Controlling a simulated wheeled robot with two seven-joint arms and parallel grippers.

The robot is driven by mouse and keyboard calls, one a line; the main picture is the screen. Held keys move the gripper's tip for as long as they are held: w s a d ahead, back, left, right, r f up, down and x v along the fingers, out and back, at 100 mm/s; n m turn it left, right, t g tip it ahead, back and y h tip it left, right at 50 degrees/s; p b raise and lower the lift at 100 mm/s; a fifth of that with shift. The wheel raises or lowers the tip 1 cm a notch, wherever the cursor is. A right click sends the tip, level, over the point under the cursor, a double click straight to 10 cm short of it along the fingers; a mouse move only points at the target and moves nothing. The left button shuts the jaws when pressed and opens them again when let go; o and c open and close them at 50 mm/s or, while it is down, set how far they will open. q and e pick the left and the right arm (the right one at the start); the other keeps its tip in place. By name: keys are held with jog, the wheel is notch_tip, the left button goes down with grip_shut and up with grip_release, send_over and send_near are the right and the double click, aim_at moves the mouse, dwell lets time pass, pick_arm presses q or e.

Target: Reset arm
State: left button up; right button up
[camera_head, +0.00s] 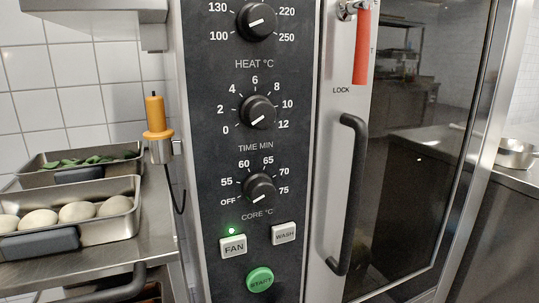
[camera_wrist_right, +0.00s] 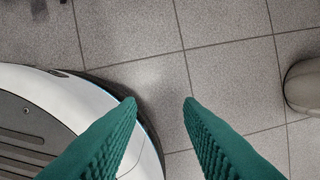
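My right gripper (camera_wrist_right: 160,103) shows in the right wrist view as two green ribbed fingers. The fingertips are apart, with nothing between them, above the grey tiled floor (camera_wrist_right: 235,70). Neither gripper and neither arm shows in the head view. The head view faces an oven control panel (camera_head: 220,150) with HEAT (camera_head: 256,20), TIME (camera_head: 257,112) and CORE (camera_head: 259,188) knobs. Below them are a FAN button (camera_head: 233,246) beneath a lit green lamp (camera_head: 231,230), a WASH button (camera_head: 284,233) and a green START button (camera_head: 260,280).
The oven's glass door (camera_head: 415,150) has a dark handle (camera_head: 347,195) and a red lock lever (camera_head: 362,45). On the left, a steel counter (camera_head: 160,220) holds trays of dough balls (camera_head: 78,211) and green leaves (camera_head: 92,160). An orange-handled probe (camera_head: 155,113) stands beside them.

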pick_arm(q)
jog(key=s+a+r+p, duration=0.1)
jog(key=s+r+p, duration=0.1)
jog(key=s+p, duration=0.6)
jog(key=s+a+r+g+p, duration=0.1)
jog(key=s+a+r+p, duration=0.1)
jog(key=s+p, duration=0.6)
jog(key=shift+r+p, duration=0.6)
jog(key=shift+p, duration=0.4)
pick_arm(e)
jog(key=s+d+r, duration=0.1)
jog(key=s+r, duration=0.1)
jog(key=s, duration=0.6)
jog(key=s+d+r+g, duration=0.1)
jog(key=s+d+r, duration=0.1)
jog(key=s, duration=0.6)
jog(key=shift+s+r, duration=0.15)
jog(key=shift+r, duration=0.45)
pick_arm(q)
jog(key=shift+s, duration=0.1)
